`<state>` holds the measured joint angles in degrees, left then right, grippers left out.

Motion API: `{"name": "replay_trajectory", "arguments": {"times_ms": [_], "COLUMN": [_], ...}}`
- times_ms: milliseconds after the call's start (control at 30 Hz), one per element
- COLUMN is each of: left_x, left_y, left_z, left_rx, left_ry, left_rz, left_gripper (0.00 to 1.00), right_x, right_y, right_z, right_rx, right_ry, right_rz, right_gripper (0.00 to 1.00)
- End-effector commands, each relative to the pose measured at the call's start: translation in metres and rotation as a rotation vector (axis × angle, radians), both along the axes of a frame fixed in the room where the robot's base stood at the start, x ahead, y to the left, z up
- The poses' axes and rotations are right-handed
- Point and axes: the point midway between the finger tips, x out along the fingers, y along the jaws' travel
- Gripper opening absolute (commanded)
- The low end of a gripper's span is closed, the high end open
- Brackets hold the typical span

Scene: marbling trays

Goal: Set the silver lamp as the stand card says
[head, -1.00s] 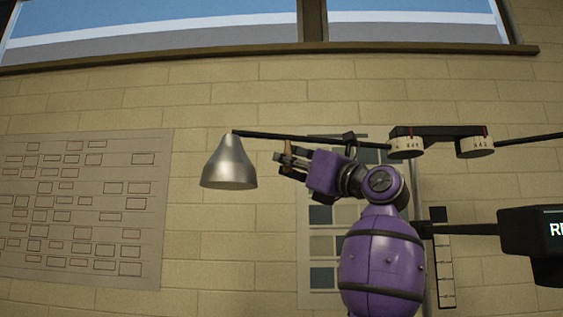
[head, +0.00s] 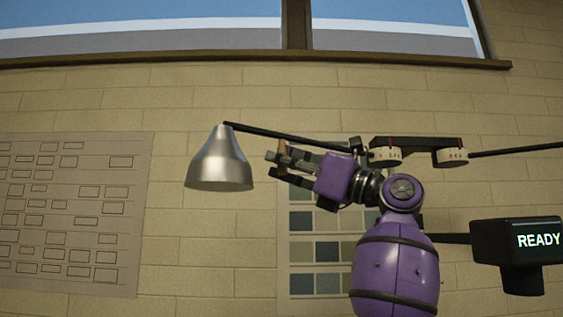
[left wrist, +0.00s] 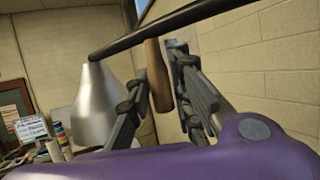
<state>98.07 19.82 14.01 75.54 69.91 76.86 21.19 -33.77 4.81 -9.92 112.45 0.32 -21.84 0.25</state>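The silver lamp (head: 220,160), a cone-shaped shade, hangs at the left end of a dark arm (head: 290,138) and also shows in the left wrist view (left wrist: 95,105). A wooden handle (left wrist: 157,75) hangs down from that arm, beside the shade. A dark display (head: 520,243) reads "READY". My right gripper is not seen.
A wall chart (head: 70,215) and a sheet of colour swatches (head: 300,245) are on the brick wall behind. A white and blue card (left wrist: 32,128) stands far left in the left wrist view, unreadable, near several rolls or bottles.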

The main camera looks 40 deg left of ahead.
Motion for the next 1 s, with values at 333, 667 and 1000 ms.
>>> {"name": "replay_trajectory", "arguments": {"times_ms": [333,667,1000], "left_x": [0.0,0.01,0.016], "left_y": [0.0,-0.034,-0.066], "left_z": [0.0,-0.015,-0.028], "left_rx": [0.0,0.0,0.0], "left_ry": [0.002,0.004,0.001], "left_rz": [0.001,-0.003,0.0], "left_gripper": [0.35,0.35,0.35], "right_x": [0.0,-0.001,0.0], "right_y": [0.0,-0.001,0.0], "right_z": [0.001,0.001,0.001], "right_rx": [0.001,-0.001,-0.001], "right_ry": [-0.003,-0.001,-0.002], "right_rz": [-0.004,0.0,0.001], "right_gripper": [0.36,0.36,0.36]}}
